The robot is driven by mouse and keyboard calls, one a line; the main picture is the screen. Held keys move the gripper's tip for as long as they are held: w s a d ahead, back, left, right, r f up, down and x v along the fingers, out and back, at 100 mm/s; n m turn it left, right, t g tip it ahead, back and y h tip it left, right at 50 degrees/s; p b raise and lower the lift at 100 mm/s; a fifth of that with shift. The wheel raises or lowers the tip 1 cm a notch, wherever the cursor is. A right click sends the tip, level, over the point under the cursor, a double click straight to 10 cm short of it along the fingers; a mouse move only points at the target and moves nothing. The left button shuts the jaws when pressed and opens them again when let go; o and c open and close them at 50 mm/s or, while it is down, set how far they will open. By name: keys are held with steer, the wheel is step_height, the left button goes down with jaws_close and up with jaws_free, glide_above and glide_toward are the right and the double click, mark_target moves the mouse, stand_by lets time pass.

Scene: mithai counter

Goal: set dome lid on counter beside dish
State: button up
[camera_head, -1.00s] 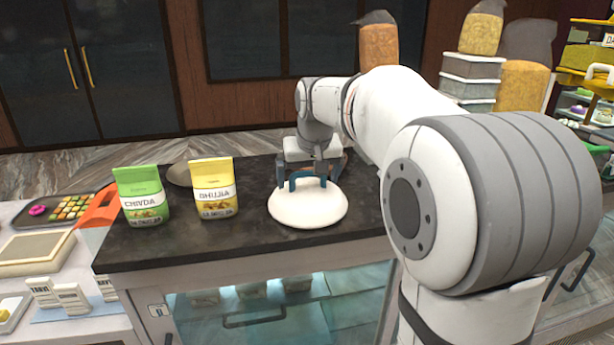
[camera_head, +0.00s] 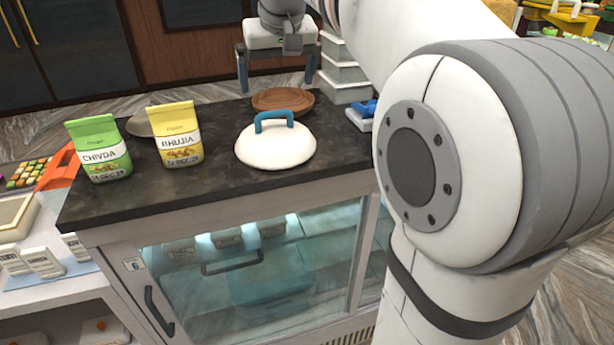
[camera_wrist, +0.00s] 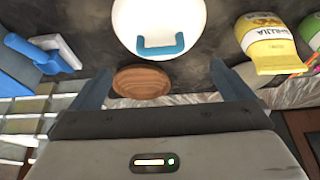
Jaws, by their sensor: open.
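The white dome lid (camera_head: 275,150) with a blue handle rests on the dark counter (camera_head: 215,185), right of the yellow packet. It also shows at the top of the wrist view (camera_wrist: 160,18), its handle facing my gripper. A round brown wooden dish (camera_head: 283,100) lies just behind the lid; the wrist view shows it too (camera_wrist: 141,82), and it looks empty. My gripper (camera_head: 278,85) is open and empty, raised above and behind the lid, apart from it. In the wrist view its two blue-grey fingers (camera_wrist: 165,88) are spread wide with nothing between them.
A yellow Bhujia packet (camera_head: 177,135) and a green Chivda packet (camera_head: 100,148) stand left of the lid, with a pale round plate (camera_head: 140,124) behind them. A blue-and-white item (camera_head: 362,114) sits at the right. Stacked containers (camera_head: 343,68) stand behind. The counter front is clear.

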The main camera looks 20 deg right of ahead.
steer(key=s+f, duration=2.2)
steer(key=s, duration=0.1)
steer(key=shift+s+f+g, duration=0.15)
steer(key=shift+s+g, duration=0.05)
steer(key=shift+g, duration=0.2)
steer(key=shift+a+f, duration=0.1)
steer(key=shift+f, duration=0.15)
steer(key=shift+c, duration=0.3)
